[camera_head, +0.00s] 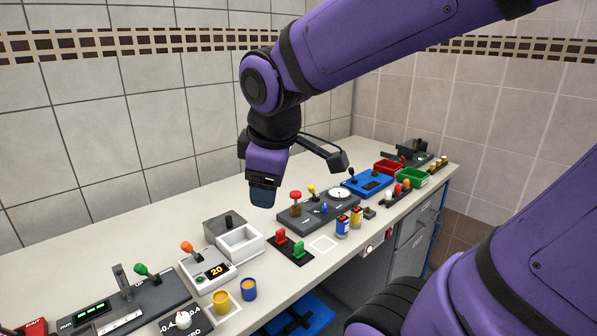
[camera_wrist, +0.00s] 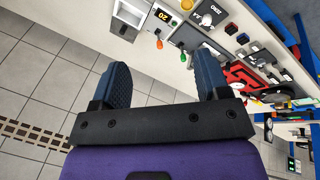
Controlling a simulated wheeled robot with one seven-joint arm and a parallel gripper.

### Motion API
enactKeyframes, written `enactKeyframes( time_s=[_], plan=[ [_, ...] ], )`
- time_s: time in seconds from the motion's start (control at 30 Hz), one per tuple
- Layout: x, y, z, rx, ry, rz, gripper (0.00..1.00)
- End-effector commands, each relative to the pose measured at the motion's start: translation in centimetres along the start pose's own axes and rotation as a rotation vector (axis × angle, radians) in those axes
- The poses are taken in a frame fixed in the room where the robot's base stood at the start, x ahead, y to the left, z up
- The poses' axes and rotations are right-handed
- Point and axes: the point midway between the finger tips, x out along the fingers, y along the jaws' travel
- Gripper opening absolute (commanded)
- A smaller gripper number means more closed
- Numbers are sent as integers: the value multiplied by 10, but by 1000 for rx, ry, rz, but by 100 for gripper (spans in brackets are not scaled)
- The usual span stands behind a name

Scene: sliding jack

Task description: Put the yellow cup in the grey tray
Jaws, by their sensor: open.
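The yellow cup (camera_head: 221,301) stands upright near the front edge of the white counter in the head view, on or beside a white-outlined square. A blue cup (camera_head: 249,289) with a yellow-orange inside stands just right of it. An open pale grey tray (camera_head: 240,246) sits behind the cups, against a darker grey block with a black knob. It also shows at the top of the wrist view (camera_wrist: 130,13). My gripper (camera_head: 263,193) hangs above the counter, behind and right of the tray, apart from everything. In the wrist view my gripper (camera_wrist: 163,82) is open, with nothing between its fingers.
A panel with a "20" display and orange knob (camera_head: 187,247) stands left of the tray. Red and green blocks (camera_head: 290,243) sit right of it. A grey console (camera_head: 318,210), battery-like cylinders (camera_head: 342,226) and a blue box (camera_head: 367,184) lie farther right. A tiled wall stands behind.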

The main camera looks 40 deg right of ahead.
Motion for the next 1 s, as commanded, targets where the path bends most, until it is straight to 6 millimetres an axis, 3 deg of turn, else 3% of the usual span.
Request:
enactKeyframes(
  time_s=[0.2,0.33,0.77,0.87,1.0],
  plan=[
    [-39,-16,32,482,113,-28,69],
    [-49,-22,43,648,148,-58,69],
    [-52,-24,47,720,159,-74,69],
    [-52,-24,47,719,159,-73,56],
    [-52,-24,46,719,159,-73,56]
  ],
)
